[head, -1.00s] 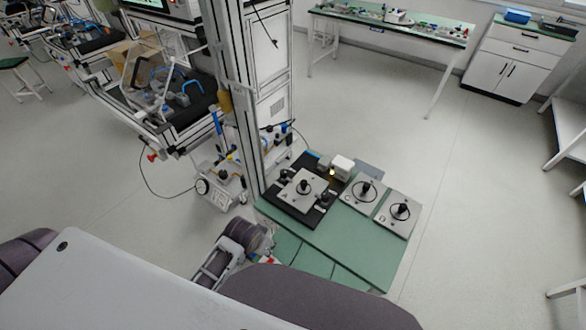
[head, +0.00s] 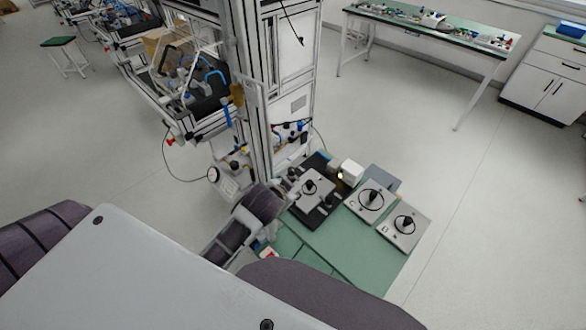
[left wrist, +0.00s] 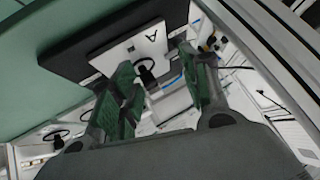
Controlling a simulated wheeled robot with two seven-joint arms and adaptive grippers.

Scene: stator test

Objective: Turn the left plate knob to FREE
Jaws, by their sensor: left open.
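The leftmost plate (head: 304,196) is light grey, with a black knob (head: 310,186) near its middle, and lies on a black base (head: 322,160) at the back left of the green table. In the left wrist view this plate (left wrist: 124,44) bears the letter A. Its dark knob (left wrist: 146,74) shows between my fingers, but contact cannot be told. My left gripper (left wrist: 156,70) is open, with green pads on both sides. In the head view my left arm reaches the black base's left edge, and its fingers are largely hidden there. The knob's setting is not readable. My right gripper is not in view.
Two more grey plates with round black knobs, a middle one (head: 359,205) and a right one (head: 392,235), lie to the right. A white block (head: 351,172) stands behind. A metal frame column (head: 257,110) rises close behind the left gripper.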

